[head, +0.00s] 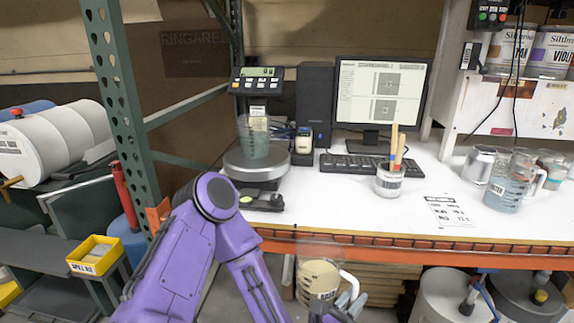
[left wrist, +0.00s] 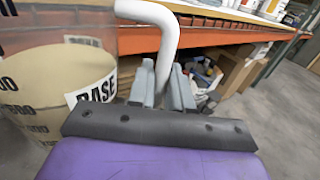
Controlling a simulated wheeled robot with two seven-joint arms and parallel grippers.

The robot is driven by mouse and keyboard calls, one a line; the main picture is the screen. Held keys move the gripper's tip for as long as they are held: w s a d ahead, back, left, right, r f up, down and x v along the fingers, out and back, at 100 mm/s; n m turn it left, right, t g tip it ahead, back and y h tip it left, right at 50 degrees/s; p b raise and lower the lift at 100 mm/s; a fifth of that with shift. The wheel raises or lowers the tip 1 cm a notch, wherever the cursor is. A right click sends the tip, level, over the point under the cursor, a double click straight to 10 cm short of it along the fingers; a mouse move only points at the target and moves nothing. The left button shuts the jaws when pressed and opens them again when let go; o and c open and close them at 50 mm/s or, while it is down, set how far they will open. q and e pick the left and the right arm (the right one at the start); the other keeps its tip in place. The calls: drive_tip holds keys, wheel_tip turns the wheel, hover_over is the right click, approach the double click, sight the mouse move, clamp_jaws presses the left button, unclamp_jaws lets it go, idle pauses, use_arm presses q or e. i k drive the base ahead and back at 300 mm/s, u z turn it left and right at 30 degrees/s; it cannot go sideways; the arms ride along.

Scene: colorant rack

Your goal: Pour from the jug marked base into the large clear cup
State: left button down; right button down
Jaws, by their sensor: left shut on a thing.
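The jug marked base (head: 318,278) is clear, with beige liquid inside and a white handle. It is low in front of the table's front edge in the head view. In the left wrist view the jug (left wrist: 50,105) fills the left side, its BASE label and measuring marks showing. My left gripper (head: 345,303) is shut on the jug's handle, and its fingers (left wrist: 164,88) close around the white handle in the left wrist view. The large clear cup (head: 252,138) stands upright on the round scale pan, with the scale's display post behind it. My right gripper is not in view.
The scale (head: 257,166) sits at the table's left, beside a green upright post (head: 122,110). A container with brushes (head: 389,182) stands mid-table before the keyboard and monitor (head: 380,93). Another jug (head: 509,188) and cups are at right. The orange front edge (head: 400,247) lies near my jug.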

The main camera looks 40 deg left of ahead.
sight(254, 128)
drive_tip(key=z, duration=1.5)
drive_tip(key=k, duration=1.4)
drive_tip(key=u, duration=1.6)
